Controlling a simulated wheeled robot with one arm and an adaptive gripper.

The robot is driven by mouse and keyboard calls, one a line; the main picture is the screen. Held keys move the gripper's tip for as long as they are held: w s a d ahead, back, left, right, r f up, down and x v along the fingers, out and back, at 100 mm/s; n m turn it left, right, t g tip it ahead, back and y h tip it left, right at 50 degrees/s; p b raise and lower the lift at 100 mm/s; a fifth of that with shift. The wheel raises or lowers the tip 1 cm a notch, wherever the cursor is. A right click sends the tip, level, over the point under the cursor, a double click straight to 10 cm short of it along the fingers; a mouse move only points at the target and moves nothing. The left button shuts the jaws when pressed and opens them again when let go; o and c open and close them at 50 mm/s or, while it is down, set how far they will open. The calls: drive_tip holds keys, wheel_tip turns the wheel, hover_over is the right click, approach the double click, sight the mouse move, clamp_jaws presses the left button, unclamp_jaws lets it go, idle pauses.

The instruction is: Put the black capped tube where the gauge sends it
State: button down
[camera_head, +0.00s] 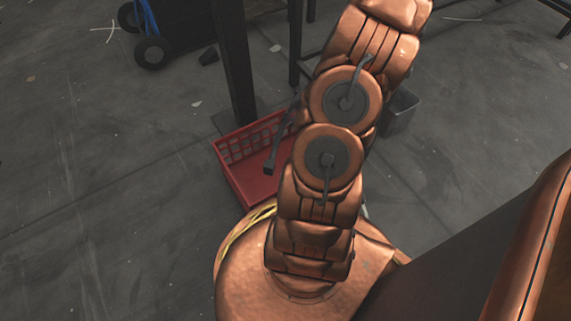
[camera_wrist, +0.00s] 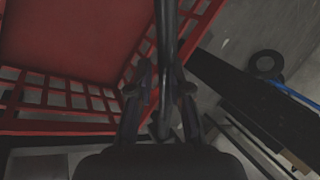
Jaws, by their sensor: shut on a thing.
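The black tube (camera_wrist: 167,50) is a long dark rod in the wrist view, running from the top edge down between the fingers. My gripper (camera_wrist: 163,88) is shut on it, with one finger on each side. In the head view a thin dark rod (camera_head: 274,153) with a wider end hangs beside my arm over the red basket; it seems to be the same tube. My gripper is hidden there behind my copper arm. The red slatted basket (camera_head: 259,185) stands on the floor, and its wall (camera_wrist: 60,122) fills the left of the wrist view. No gauge is seen.
A dark post (camera_head: 236,65) rises right behind the red basket. A grey bin (camera_head: 399,113) stands right of my arm, partly hidden. A blue hand truck (camera_head: 150,35) with black wheels is at the back left. The floor at left is clear.

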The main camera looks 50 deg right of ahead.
drive_tip(key=c, duration=1)
unclamp_jaws()
drive_tip(key=shift+r, duration=0.15)
drive_tip(key=v, duration=1.2)
drive_tip(key=w+a+r+n+g+y+p, duration=0.15)
drive_tip(key=a+r+n+p, duration=0.25)
drive_tip(key=a+r+p, duration=0.9)
drive_tip(key=w+a+r+n+g+p, duration=0.25)
drive_tip(key=a+r+p, duration=0.55)
drive_tip(key=a+r, duration=0.65)
drive_tip(key=s+a+r+n+g+h+p, duration=0.1)
drive_tip(key=s+r+p, duration=0.4)
drive_tip(key=r, duration=0.5)
drive_tip(key=s+a+r+n+g+h+p, duration=0.1)
drive_tip(key=s+a+r+n+p, duration=0.2)
drive_tip(key=s+r+p, duration=0.3)
drive_tip(key=s+a+r+n+g+h+p, duration=0.1)
drive_tip(key=s+a+r+n+h+p, duration=0.1)
drive_tip(key=r+p, duration=0.9)
drive_tip(key=s+a+r+n, duration=0.1)
drive_tip(key=s+a+r, duration=0.1)
drive_tip(key=s+r, duration=0.1)
drive_tip(key=shift+s+a+r, duration=0.25)
drive_tip(key=shift+a+r, duration=0.05)
drive_tip(key=shift+r, duration=0.15)
